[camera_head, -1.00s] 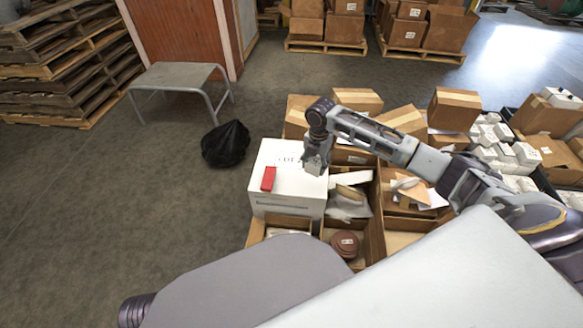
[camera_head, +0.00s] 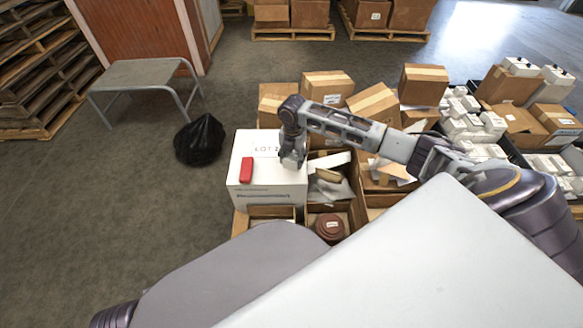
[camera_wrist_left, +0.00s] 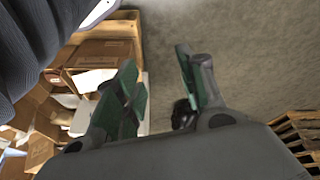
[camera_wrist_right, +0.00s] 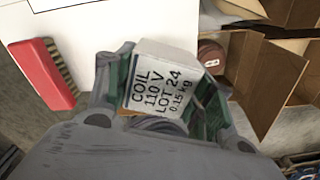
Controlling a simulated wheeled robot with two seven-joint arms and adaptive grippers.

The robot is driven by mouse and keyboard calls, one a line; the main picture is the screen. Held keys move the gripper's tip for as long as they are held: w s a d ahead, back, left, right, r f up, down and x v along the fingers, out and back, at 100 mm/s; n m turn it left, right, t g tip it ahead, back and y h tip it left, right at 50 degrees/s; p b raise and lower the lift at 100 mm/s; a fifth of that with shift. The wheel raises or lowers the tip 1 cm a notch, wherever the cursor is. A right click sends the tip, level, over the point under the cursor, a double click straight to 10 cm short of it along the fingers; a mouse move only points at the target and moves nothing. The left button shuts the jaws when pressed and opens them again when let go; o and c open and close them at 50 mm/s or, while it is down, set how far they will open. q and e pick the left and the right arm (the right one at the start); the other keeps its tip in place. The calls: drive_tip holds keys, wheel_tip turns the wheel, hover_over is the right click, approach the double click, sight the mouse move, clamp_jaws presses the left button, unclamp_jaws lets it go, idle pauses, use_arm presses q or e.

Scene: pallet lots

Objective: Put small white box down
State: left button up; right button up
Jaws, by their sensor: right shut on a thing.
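The small white box (camera_wrist_right: 160,80), printed "COIL 110 V LOT 24 0.15 kg", is held between the fingers of my right gripper (camera_wrist_right: 160,95) in the right wrist view. In the head view my right gripper (camera_head: 292,158) points down over the right side of a large white box (camera_head: 267,185) marked "LOT 2…". The small box is hard to make out there, and I cannot tell whether it touches the large box's top. A red brush-like block (camera_head: 246,169) lies on that top, to the left. My left gripper (camera_wrist_left: 160,85) is open and empty in the left wrist view.
Open cartons with a brown coil (camera_head: 329,227) and papers stand beside the large white box. Cardboard boxes (camera_head: 328,86) stand behind. Many small white boxes (camera_head: 470,125) are at right. A black bag (camera_head: 199,140) and grey stool (camera_head: 145,75) are on the floor at left.

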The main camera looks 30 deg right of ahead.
sight(292, 172)
use_arm(q)
drive_tip(key=shift+s+r, duration=0.1)
drive_tip(key=shift+r, duration=0.1)
drive_tip(key=shift+s+f, duration=0.1)
drive_tip(key=shift+f, duration=0.1)
use_arm(e)
drive_tip(key=shift+f, duration=0.2)
drive_tip(key=shift+f, duration=0.3)
drive_tip(key=shift+f+b, duration=0.95)
drive_tip(key=shift+f, duration=1.15)
use_arm(q)
drive_tip(key=f, duration=0.1)
drive_tip(key=d+f, duration=0.1)
drive_tip(key=f, duration=0.1)
drive_tip(key=shift+w+d+t+h, duration=0.15)
drive_tip(key=shift+w+t+h, duration=0.15)
drive_tip(key=shift+w, duration=0.05)
drive_tip(key=shift+r, duration=0.1)
use_arm(e)
drive_tip(key=o, duration=1.1)
drive_tip(key=shift+f, duration=0.1)
